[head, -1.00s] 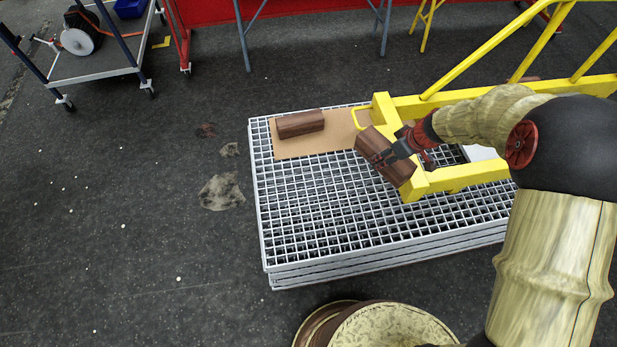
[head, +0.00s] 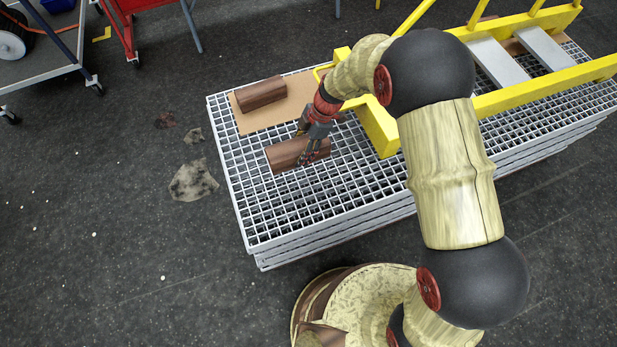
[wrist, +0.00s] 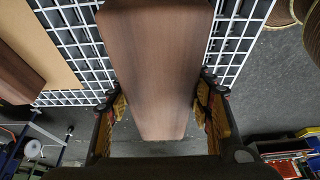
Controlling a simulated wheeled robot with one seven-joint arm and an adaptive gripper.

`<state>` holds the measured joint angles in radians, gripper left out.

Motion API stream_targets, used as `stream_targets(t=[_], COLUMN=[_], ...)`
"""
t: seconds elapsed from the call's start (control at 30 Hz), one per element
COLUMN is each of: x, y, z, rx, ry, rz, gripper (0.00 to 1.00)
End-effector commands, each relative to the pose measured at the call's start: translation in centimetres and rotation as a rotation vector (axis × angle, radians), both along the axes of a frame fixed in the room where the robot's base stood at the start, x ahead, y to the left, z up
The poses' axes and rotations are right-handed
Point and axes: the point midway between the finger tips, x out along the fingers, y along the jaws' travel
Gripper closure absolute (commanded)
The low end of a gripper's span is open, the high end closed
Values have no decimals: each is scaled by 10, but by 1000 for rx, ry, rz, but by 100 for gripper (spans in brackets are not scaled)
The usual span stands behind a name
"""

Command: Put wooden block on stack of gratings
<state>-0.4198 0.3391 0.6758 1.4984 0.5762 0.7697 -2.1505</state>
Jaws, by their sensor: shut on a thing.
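My gripper (head: 314,150) is shut on a brown wooden block (head: 285,154), with one finger on each side of it. In the head view the block is over the left part of the stack of gratings (head: 248,215), beside the cardboard sheet. I cannot tell whether it touches the top grating or is just above it. In the wrist view the held block (wrist: 155,65) runs lengthwise between the fingers, with the grating mesh (wrist: 235,35) behind its far part. A second brown block (head: 261,95) lies on the cardboard (head: 250,122).
A yellow ladder-like frame (head: 500,102) lies on the right part of the gratings, close to my arm. A grey cart (head: 55,75) stands at the back left. The dark floor left of the stack is mostly open, with a pale patch (head: 193,181).

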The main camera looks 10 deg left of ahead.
Motion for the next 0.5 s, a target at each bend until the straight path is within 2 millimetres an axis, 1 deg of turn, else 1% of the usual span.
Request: stream_targets(t=[0.03, 0.1, 0.2, 0.3, 0.4, 0.5], x=[-8, -18, -28, -36, -41, -44], y=[-8, -17, -26, -34, -39, -41], z=[-6, -15, -33, -46, -54, -58], rx=[1, 0, 0, 0, 1, 1], ry=[1, 1, 1, 0, 0, -1], rz=[-3, -4, -4, -3, -4, -3], gripper=[100, 100, 100, 100, 100, 100])
